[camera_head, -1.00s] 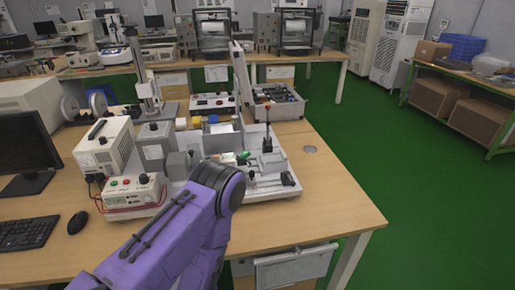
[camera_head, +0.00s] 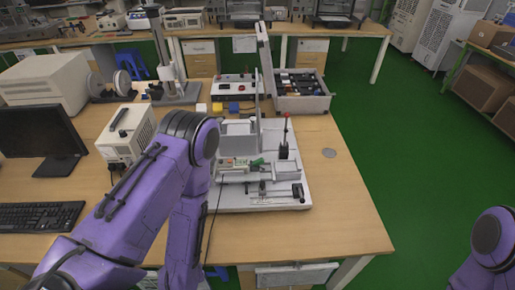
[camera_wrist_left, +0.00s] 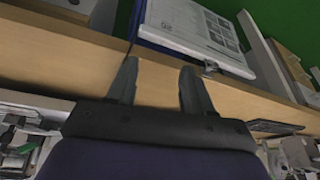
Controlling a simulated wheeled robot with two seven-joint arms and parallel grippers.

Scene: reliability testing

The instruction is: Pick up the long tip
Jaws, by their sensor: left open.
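I cannot make out a long tip for certain in either view. An open case (camera_head: 318,103) with several small dark items stands at the back of the wooden table, and the items are too small to tell apart. A white test fixture (camera_head: 290,205) with a red-topped lever (camera_head: 285,138) stands in front of it. My left arm reaches over the table's left part in the head view, its gripper out of sight there. In the left wrist view my left gripper (camera_wrist_left: 159,66) is open and empty, with the table edge beyond its fingers.
A monitor (camera_head: 38,135), a keyboard (camera_head: 38,216) and a white box instrument (camera_head: 125,137) stand on the left. Papers on a board (camera_wrist_left: 195,25) show in the wrist view. The table's front right (camera_head: 345,225) is clear. Green floor (camera_head: 405,150) lies to the right.

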